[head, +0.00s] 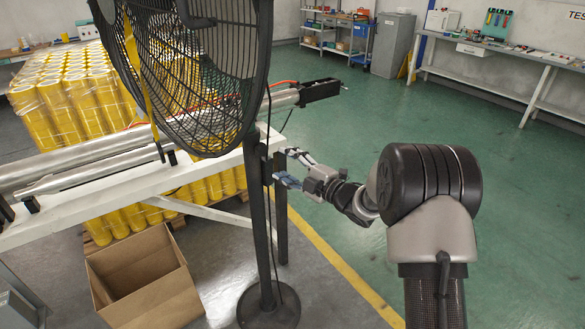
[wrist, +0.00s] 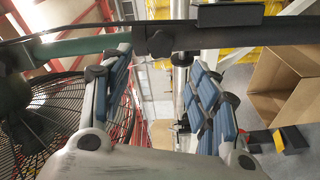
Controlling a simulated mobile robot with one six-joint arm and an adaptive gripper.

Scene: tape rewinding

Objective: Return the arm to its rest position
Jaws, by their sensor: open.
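My gripper (head: 284,167) is open, just right of the fan's dark stand pole (head: 260,215) in the head view. Its two blue-padded fingers point left toward the pole. In the wrist view my gripper (wrist: 162,62) shows both fingers spread wide, with nothing held between them. A dark bar with a knob crosses the picture at the fingertips; I cannot tell if they touch it. My arm reaches in from the lower right of the head view, bent at a large dark joint.
The black fan (head: 205,65) stands over the white machine frame (head: 130,190) with metal rollers. An open cardboard box (head: 145,280) lies on the floor at lower left. Wrapped yellow rolls (head: 75,95) are stacked behind. Green floor (head: 400,125) to the right is clear up to the workbench (head: 500,60).

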